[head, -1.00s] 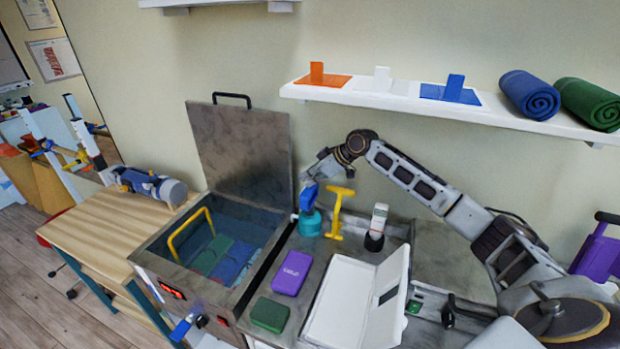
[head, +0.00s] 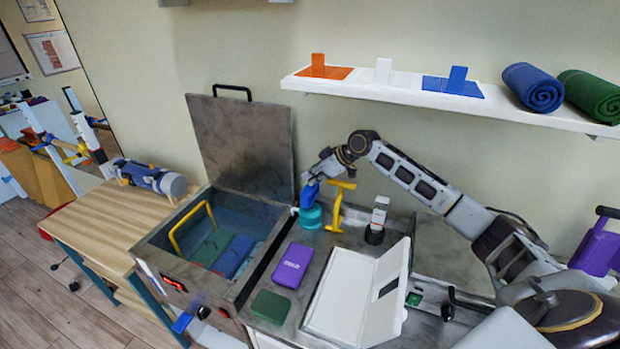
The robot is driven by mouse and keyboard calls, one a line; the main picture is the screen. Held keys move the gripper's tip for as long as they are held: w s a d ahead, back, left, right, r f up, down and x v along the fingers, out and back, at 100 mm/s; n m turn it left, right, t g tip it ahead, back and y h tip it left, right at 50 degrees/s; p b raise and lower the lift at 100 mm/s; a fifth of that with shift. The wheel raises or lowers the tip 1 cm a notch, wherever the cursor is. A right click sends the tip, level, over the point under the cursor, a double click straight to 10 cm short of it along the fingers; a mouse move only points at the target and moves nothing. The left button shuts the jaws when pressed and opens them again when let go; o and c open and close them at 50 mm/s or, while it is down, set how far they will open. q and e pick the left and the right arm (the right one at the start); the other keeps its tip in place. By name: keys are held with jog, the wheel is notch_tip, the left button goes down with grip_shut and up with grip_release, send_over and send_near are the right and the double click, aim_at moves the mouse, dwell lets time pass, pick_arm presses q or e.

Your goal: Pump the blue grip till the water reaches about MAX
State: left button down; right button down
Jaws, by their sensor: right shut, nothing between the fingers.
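The blue grip (head: 309,195) stands on top of a teal round pump body (head: 311,217) at the back of the counter, beside the open metal tank (head: 187,263). My right gripper (head: 311,182) is at the top of the blue grip, shut with nothing between its fingers. Whether it touches the grip is hard to tell. The tank's lid (head: 243,145) is up. Water with green and blue packs (head: 232,256) and a yellow handle (head: 190,229) show inside the tank. The MAX mark cannot be made out. My left gripper is not in view.
A yellow stand (head: 337,206) is just right of the pump, with a white-topped bottle (head: 378,214) farther right. A purple box (head: 292,265), a green block (head: 271,306) and an open white case (head: 340,293) lie in front. A wall shelf (head: 400,99) hangs above.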

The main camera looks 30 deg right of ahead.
jog(key=v, duration=1.1)
jog(key=shift+s+d+r, duration=0.1)
jog(key=shift+s+r, duration=0.05)
dwell(0.3)
